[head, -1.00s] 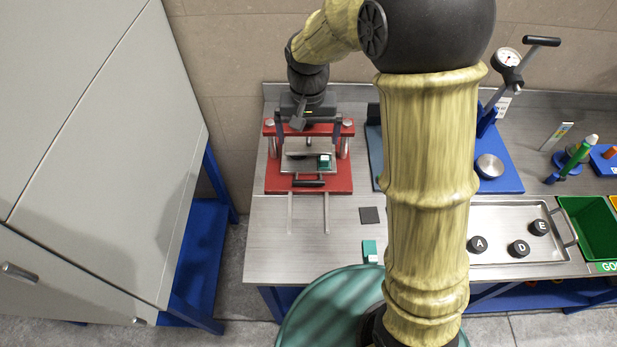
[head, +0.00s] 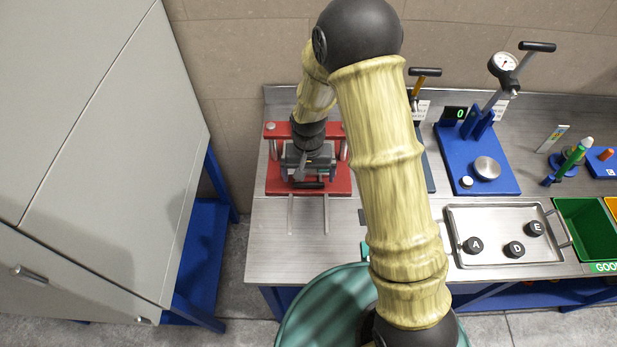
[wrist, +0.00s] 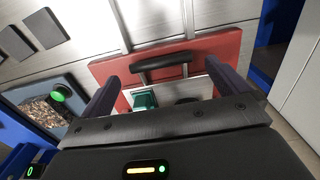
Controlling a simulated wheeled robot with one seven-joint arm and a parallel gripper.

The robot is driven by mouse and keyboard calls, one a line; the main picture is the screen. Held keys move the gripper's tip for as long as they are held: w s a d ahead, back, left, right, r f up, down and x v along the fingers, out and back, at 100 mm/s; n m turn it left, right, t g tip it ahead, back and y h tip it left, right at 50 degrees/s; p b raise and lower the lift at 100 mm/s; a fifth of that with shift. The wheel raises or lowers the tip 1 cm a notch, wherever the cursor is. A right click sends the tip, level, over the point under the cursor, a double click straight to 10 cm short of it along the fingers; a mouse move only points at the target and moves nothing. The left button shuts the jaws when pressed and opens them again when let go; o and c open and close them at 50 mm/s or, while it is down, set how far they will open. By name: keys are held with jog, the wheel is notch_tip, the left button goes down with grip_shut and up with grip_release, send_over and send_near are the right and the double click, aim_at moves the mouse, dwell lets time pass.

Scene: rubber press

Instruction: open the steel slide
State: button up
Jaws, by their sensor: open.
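The steel slide (wrist: 205,88) is in the red press (head: 340,185), with its black bar handle (head: 308,185) at the press's front edge. In the wrist view the handle (wrist: 160,68) lies across the red base, near the fingertips. A teal block (wrist: 145,98) sits on the slide, beside a dark round piece (wrist: 187,100). My gripper (head: 309,174) is open and empty, just behind or above the handle in the head view. In the wrist view its two fingers (wrist: 161,72) are spread either side of the handle, apart from it. My wrist hides most of the slide in the head view.
Two thin rails (head: 291,215) run forward from the press over clear bench. Dark flat squares (wrist: 45,27) lie on the bench. A blue gauge stand (head: 500,170) and a steel tray (head: 480,257) with black pucks are to the right. A grey cabinet (head: 100,150) stands left.

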aim_at(308, 183)
jog(key=shift+f, duration=1.5)
jog(key=shift+c, duration=0.4)
jog(key=c, duration=1.2)
